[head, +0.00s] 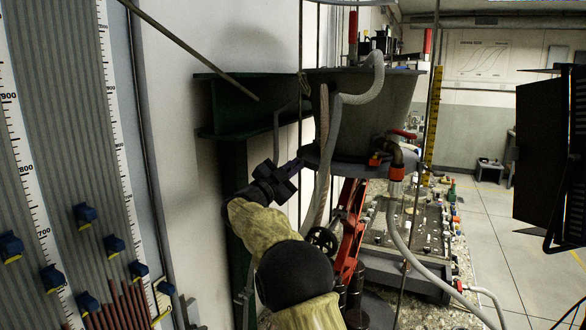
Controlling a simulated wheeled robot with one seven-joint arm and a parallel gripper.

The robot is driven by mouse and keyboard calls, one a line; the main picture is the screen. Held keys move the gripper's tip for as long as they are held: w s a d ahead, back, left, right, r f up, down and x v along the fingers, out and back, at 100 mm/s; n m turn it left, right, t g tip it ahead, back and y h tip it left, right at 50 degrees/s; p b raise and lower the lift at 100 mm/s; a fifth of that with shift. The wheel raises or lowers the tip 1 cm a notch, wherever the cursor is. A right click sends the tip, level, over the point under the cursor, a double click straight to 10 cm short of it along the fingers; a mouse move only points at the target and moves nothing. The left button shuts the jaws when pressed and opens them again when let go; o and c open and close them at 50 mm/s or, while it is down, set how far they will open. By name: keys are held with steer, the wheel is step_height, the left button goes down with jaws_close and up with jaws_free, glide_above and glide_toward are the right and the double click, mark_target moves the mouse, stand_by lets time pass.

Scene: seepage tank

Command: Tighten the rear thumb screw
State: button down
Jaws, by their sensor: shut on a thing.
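My gripper (291,169) is at the left side of the grey-green tank (375,98), at the height of the tank's bottom flange (345,165). It is dark and small in the head view. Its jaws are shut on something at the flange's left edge. I cannot make out the held thing, and no thumb screw can be told apart, front or rear. The gripper and the dark shade around the flange hide that spot.
A green bracket (237,98) on the wall is left of the tank. Pale hoses (334,135) hang close to the gripper's right. A red frame (350,232) and a handwheel (322,239) are below. A black panel (540,150) stands right. The floor (510,255) at right is mostly clear.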

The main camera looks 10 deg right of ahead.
steer(key=c, duration=1.6)
jaws_free()
steer(key=shift+o, duration=0.2)
steer(key=b+v, duration=0.5)
steer(key=v, duration=1.2)
steer(key=shift+a, duration=0.2)
steer(key=shift+f, duration=0.1)
